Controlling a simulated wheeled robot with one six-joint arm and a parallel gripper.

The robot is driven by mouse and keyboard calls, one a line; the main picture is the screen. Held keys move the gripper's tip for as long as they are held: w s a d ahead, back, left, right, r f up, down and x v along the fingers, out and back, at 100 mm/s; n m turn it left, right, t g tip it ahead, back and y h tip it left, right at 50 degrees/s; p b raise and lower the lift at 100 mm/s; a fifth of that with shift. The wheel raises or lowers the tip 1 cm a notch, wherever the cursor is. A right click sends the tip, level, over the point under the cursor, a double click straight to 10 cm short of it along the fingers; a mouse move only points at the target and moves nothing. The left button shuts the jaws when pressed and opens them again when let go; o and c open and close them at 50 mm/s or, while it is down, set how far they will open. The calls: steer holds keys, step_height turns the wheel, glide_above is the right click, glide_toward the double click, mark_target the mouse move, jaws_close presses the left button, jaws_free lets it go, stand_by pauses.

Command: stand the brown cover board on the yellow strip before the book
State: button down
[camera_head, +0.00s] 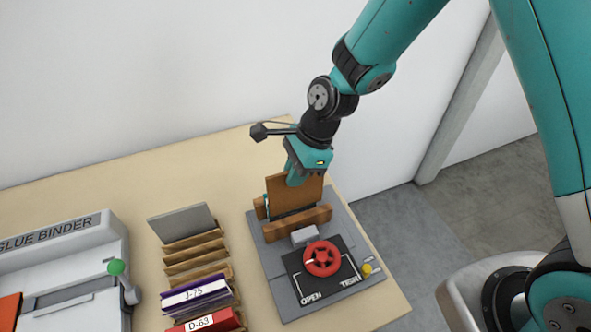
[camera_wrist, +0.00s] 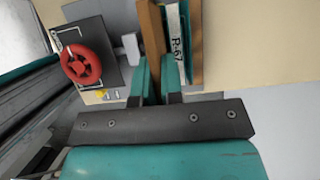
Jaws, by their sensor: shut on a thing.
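The brown cover board (camera_head: 311,188) stands roughly upright at the wooden press in the head view. My gripper (camera_head: 294,180) comes down on it from above and is shut on it, one finger covering part of its near face. In the wrist view my two teal fingers (camera_wrist: 158,82) flank a brown edge. A book labelled R-67 (camera_wrist: 176,42) stands in the press, close beside that edge. The yellow strip does not show; I cannot tell whether the board's lower edge touches it.
The front wooden bar (camera_head: 298,223), red handwheel (camera_head: 322,258) and yellow knob (camera_head: 366,269) are on the grey press base (camera_head: 268,262). Left of it stands a rack of brown dividers (camera_head: 196,252) with a grey board (camera_head: 181,223), purple J-75 and red D-63 books. A glue binder (camera_head: 60,260) is further left.

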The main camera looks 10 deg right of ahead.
steer(key=b, duration=0.4)
glide_above(293, 209)
steer(key=shift+w+d+f, duration=0.1)
steer(key=shift+f, duration=1.25)
steer(key=shift+w+d+f, duration=0.1)
steer(key=shift+f, duration=1.2)
steer(key=shift+a+r+p, duration=0.15)
steer(key=shift+p, duration=0.2)
steer(key=shift+f+b, duration=0.35)
steer(key=shift+f, duration=0.3)
steer(key=c, duration=1.5)
jaws_free()
steer(key=shift+r, duration=0.1)
steer(key=p+v, duration=0.9)
steer(key=v, duration=0.2)
